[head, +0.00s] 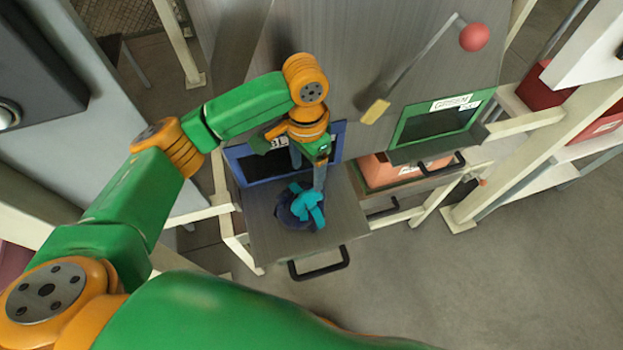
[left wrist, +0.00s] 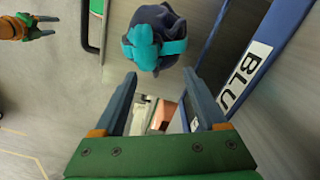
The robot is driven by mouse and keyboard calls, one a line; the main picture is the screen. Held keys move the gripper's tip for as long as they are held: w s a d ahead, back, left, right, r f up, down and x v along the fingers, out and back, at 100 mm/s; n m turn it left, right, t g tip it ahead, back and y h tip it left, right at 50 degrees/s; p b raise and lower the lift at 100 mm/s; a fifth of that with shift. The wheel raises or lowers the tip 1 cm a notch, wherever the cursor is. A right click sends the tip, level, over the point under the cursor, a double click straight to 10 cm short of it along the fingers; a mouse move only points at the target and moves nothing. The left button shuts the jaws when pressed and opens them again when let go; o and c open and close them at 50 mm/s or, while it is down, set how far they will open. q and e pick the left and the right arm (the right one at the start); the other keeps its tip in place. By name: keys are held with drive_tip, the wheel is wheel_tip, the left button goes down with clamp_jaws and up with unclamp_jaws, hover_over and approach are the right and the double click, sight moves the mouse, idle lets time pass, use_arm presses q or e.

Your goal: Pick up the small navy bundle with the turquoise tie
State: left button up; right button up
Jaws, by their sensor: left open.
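The small navy bundle (head: 287,214) lies on a grey shelf (head: 345,222) in front of the blue-framed opening. Its turquoise tie (head: 308,203) is wrapped around it, with a knot on top. In the left wrist view the navy bundle (left wrist: 165,18) is at the top centre, just beyond the fingertips. My left gripper (head: 308,172) is above the bundle, pointing down, open and empty. In the left wrist view its fingers (left wrist: 159,76) are spread, with the bundle apart from them. My right gripper (left wrist: 45,26) shows small at the upper left there, its two fingers apart.
The blue-framed opening (head: 239,152) is behind my left gripper, with a partly hidden label. A green-framed opening (head: 437,123) is to the right, above an orange bin (head: 385,172). A lever with a red ball (head: 474,37) rises above. A black handle (head: 320,265) is at the shelf's front.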

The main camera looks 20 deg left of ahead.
sight(306, 197)
use_arm(q)
drive_tip(key=shift+t, duration=0.3)
drive_tip(key=s+f, duration=0.2)
drive_tip(key=s, duration=0.1)
drive_tip(key=s+f+p, duration=0.1)
drive_tip(key=shift+s+d+f, duration=0.15)
drive_tip(key=shift+s+d, duration=0.05)
drive_tip(key=shift+d, duration=0.1)
drive_tip(key=shift+w+f, duration=0.7)
drive_tip(key=shift+f, duration=0.15)
drive_tip(key=shift+w, duration=0.2)
drive_tip(key=shift+c, duration=0.9)
drive_tip(key=shift+s+r, duration=0.15)
drive_tip(key=shift+s, duration=0.2)
clamp_jaws()
use_arm(e)
drive_tip(key=s, duration=0.1)
drive_tip(key=s+r, duration=0.1)
drive_tip(key=s, duration=0.1)
drive_tip(key=shift+r, duration=0.25)
use_arm(q)
drive_tip(key=shift+w, duration=0.2)
